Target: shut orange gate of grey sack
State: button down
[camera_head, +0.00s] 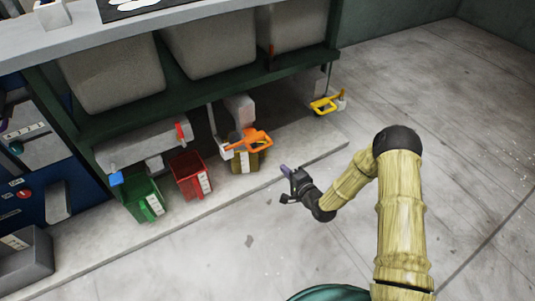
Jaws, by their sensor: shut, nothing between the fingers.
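An orange gate (250,138), shaped like an open loop handle, sticks out below the middle grey sack (210,42). It sits on a pale fitting (224,150) above a yellow-brown bin (244,163). I cannot tell from this view how far the gate is open. My gripper (284,186) is shut and empty, in front of the rack and to the lower right of the gate, apart from it.
More grey sacks hang at left (112,75) and right (297,24). A yellow handle (325,104) juts out at right. Red (190,176) and green (142,198) bins stand left of the yellow-brown bin, on a low ledge (300,158). The floor at right is clear.

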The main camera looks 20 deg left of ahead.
aim_at(263, 148)
jog(key=shift+b+x, duration=3.6)
jog(key=shift+x, duration=2.85)
